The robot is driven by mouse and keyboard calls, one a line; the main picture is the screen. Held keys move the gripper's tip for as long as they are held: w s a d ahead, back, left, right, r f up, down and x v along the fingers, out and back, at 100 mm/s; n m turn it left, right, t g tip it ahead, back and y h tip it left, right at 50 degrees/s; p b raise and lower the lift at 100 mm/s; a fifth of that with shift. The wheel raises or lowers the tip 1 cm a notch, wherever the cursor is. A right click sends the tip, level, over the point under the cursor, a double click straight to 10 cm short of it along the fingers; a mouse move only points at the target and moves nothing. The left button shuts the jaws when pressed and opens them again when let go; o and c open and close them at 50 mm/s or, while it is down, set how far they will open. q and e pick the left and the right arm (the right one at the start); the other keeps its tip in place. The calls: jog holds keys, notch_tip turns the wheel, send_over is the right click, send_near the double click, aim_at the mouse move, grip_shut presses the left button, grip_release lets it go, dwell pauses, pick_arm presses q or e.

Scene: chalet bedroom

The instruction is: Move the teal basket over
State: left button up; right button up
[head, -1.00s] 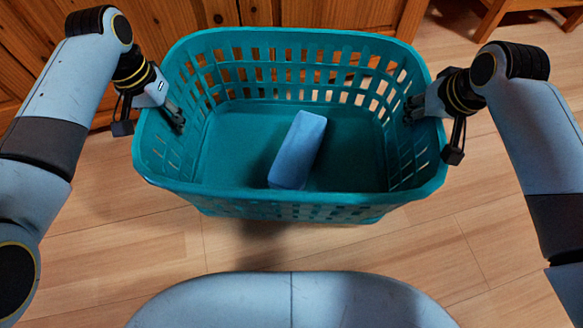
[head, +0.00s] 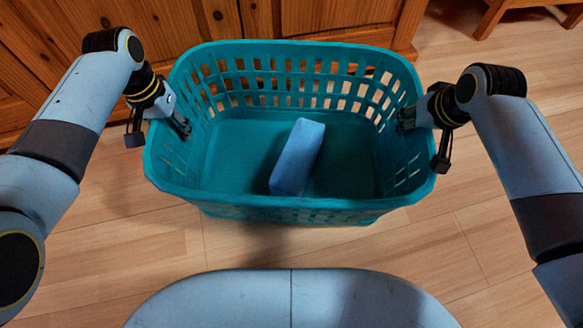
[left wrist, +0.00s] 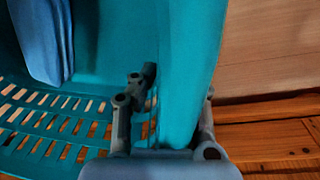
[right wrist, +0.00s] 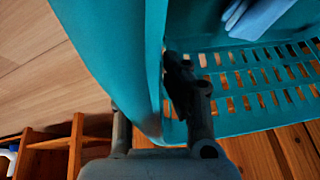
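The teal basket (head: 290,207) is level in front of me, with a shadow on the floor beneath it. A blue block (head: 297,157) lies inside on its bottom. My left gripper (head: 160,118) straddles the basket's left wall, one finger inside and one outside. In the left wrist view the wall (left wrist: 190,75) is pinched between its fingers. My right gripper (head: 424,122) grips the right wall the same way, and the right wrist view shows that wall (right wrist: 150,65) between its fingers. The basket's underside is hidden.
A wooden cabinet (head: 110,40) stands close behind the basket. A wooden piece of furniture with legs (head: 495,15) is at the back right. The wood floor (head: 500,215) is clear to the right and in front of the basket.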

pick_arm(q)
jog(key=o, duration=0.4)
jog(key=shift+r, duration=0.1)
pick_arm(e)
jog(key=o, duration=0.4)
jog(key=shift+s+r, duration=0.1)
jog(key=shift+r, duration=0.05)
pick_arm(q)
jog(key=r, duration=0.4)
jog(key=a+r, duration=0.1)
jog(key=r, duration=0.6)
jog(key=shift+a+r, duration=0.2)
jog(key=shift+r, duration=0.2)
pick_arm(e)
jog(key=v, duration=1.1)
jog(key=shift+s+d+r, duration=0.1)
jog(key=shift+s+r, duration=0.1)
jog(key=shift+r, duration=0.1)
jog(key=shift+w, duration=0.1)
